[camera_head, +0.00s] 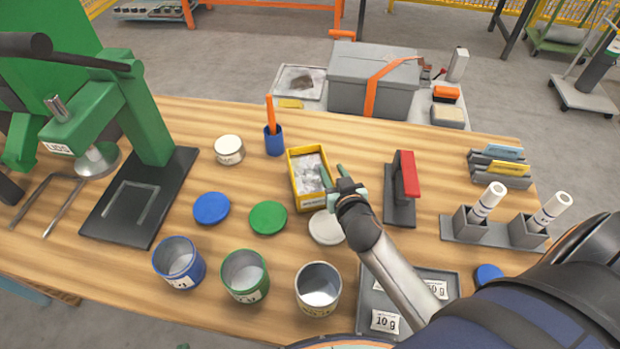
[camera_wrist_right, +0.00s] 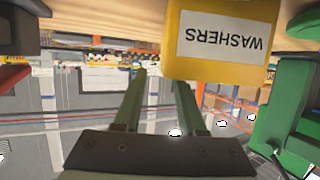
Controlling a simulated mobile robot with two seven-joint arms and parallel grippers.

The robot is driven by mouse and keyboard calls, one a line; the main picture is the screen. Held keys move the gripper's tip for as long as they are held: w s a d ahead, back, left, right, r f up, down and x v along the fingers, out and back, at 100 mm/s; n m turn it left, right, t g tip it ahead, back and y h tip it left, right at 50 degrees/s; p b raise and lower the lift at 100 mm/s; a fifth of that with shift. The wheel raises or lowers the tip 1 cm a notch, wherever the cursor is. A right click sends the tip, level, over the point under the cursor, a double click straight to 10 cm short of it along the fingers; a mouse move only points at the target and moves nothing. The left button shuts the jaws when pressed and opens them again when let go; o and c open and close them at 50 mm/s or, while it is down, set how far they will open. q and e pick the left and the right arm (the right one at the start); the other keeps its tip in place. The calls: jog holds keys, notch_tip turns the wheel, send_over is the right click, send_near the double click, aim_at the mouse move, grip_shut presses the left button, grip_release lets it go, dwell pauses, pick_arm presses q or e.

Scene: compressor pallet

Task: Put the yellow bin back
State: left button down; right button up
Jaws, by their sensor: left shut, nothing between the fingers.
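The yellow bin (camera_head: 294,178), with grey contents, sits on the wooden table near its middle. The right wrist view shows its front upside down with a WASHERS label (camera_wrist_right: 222,40). My right gripper (camera_head: 334,175) is at the bin's right side, its green fingers apart and nothing held between them. One finger overlaps the bin's right edge in the head view. In the wrist view the fingers (camera_wrist_right: 162,98) show an open gap, with the bin above and to the right. I cannot tell whether a finger touches it. My left gripper is not in view.
A white lid (camera_head: 326,228) lies just in front of the bin, a green lid (camera_head: 268,217) to its front left. A blue cup (camera_head: 274,141) stands behind left, a red-handled tool (camera_head: 405,175) right. Open cans (camera_head: 318,288) line the front; a green press (camera_head: 140,115) stands left.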

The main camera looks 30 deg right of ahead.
aim_at(328, 166)
jog(key=x, duration=0.4)
jog(key=shift+w+a+f, duration=0.1)
jog(key=shift+a, duration=0.05)
grip_shut()
dwell(1.2)
